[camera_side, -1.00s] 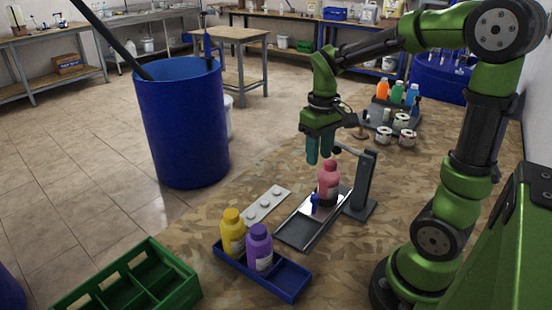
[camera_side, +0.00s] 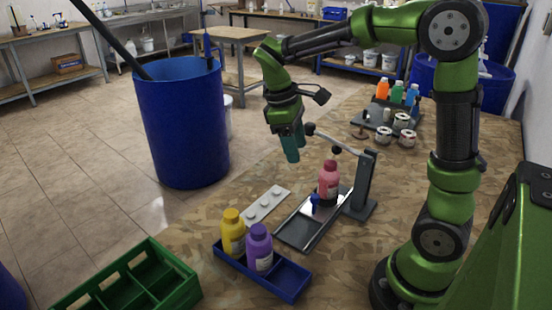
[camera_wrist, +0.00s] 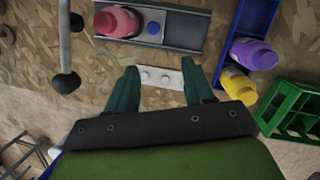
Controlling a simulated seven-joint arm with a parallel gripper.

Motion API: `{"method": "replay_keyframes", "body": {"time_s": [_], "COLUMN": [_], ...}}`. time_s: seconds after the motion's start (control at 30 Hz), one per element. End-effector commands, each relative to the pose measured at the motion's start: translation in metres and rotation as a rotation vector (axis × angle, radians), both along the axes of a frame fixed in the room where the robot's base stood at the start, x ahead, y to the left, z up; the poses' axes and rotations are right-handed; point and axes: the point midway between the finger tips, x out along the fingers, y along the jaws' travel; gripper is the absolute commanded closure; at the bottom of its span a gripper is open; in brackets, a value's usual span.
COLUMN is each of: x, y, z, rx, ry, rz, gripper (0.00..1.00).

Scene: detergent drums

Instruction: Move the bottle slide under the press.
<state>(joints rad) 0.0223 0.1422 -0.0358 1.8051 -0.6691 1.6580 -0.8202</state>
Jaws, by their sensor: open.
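The bottle slide (camera_side: 295,232) is a dark plate with rails on the bench. A pink-red bottle (camera_side: 329,182) stands upright on it at the press end, with a blue knob (camera_side: 315,203) beside the bottle. The press (camera_side: 365,185) is a grey post with a lever arm ending in a dark ball (camera_side: 310,129). My gripper (camera_side: 291,155) is open and empty, above and to the left of the slide, near the lever's ball. In the wrist view, the open fingers (camera_wrist: 166,85) frame the white strip, and the slide (camera_wrist: 185,30) with bottle (camera_wrist: 117,22) and knob (camera_wrist: 153,28) lies beyond them.
A white strip with round bumps (camera_side: 265,205) lies left of the slide. A blue tray (camera_side: 291,278) with yellow (camera_side: 232,236) and purple (camera_side: 259,250) bottles stands in front, beside a green crate (camera_side: 178,278). A rack of bottles and several white pots stand behind the press.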

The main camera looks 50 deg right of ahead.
Motion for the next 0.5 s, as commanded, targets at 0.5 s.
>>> {"method": "replay_keyframes", "body": {"time_s": [0.5], "x": [0.003], "y": [0.000], "z": [-0.013], "rx": [-0.002], "ry": [0.189], "rz": [0.459], "gripper": [0.48]}}
